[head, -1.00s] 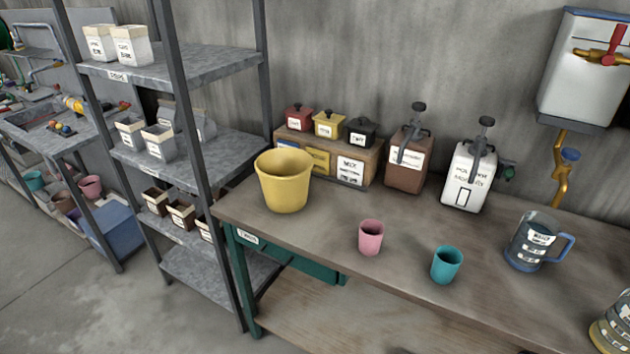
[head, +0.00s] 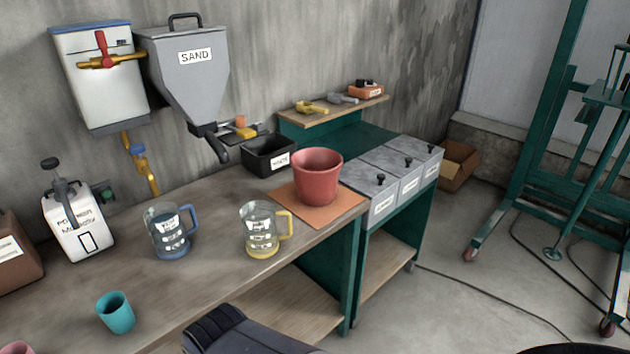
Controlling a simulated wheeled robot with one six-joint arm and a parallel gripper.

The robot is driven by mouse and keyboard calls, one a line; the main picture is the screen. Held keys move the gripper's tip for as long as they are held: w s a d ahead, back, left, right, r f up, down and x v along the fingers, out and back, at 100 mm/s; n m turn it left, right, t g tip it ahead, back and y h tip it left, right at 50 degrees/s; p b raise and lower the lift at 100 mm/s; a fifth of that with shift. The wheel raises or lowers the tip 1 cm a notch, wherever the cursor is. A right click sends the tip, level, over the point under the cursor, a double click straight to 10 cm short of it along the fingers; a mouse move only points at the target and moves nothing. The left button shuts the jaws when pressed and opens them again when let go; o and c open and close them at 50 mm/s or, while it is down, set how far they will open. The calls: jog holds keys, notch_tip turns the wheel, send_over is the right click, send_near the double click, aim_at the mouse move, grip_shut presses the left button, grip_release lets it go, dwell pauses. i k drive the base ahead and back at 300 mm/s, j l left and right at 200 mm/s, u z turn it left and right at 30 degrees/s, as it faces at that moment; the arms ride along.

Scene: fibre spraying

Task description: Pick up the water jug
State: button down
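A clear jug with a blue rim, base and handle (head: 170,231) stands upright on the workbench, left of centre in the head view. A similar clear jug with a yellow base and handle (head: 262,231) stands to its right. Both carry white labels whose print is too small to read surely; blue marks the likelier water jug. Nothing touches either jug. A dark part of my own arm shows at the bottom edge, in front of the bench. My gripper's fingers are not in view.
The workbench (head: 215,275) also bears a teal cup (head: 116,312), a white dispenser (head: 76,223), a black bin (head: 268,155) and a red bucket (head: 317,177) on an orange mat (head: 345,205). A grey sand hopper (head: 190,75) hangs above. Bare bench lies before the jugs.

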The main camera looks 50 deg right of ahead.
aim_at(164, 223)
jog(key=i+l+u, duration=0.1)
jog(key=l, duration=0.25)
jog(key=i+l+u, duration=0.1)
jog(key=l, duration=0.25)
jog(key=i+l+u, duration=0.15)
jog(key=l, duration=0.25)
jog(key=i+l+u, duration=0.1)
jog(key=l, duration=0.25)
